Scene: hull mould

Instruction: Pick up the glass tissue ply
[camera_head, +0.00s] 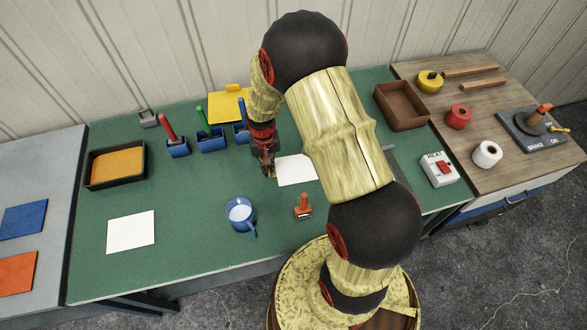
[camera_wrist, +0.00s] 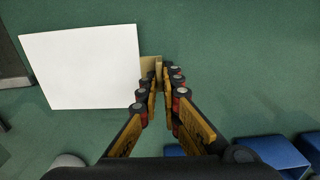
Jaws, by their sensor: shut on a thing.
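A white rectangular sheet, the glass tissue ply (camera_head: 296,170), is over the middle of the green bench, partly behind my arm. It shows whole at the left of the wrist view (camera_wrist: 82,66), with a small tan tab (camera_wrist: 150,66) at its right edge. My gripper (camera_head: 268,172) is at the sheet's left edge in the head view. In the wrist view its fingers (camera_wrist: 162,72) are close together on the tan tab. I cannot tell whether the sheet is touching the bench. A second white sheet (camera_head: 131,231) lies flat at the bench's left front.
Blue holders (camera_head: 211,140) with coloured handles and a yellow piece (camera_head: 230,104) stand behind my gripper. A blue mug (camera_head: 240,214) and an orange-handled tool (camera_head: 303,207) are in front. A brown tray (camera_head: 401,106) and a HEAT switch box (camera_head: 439,169) are right.

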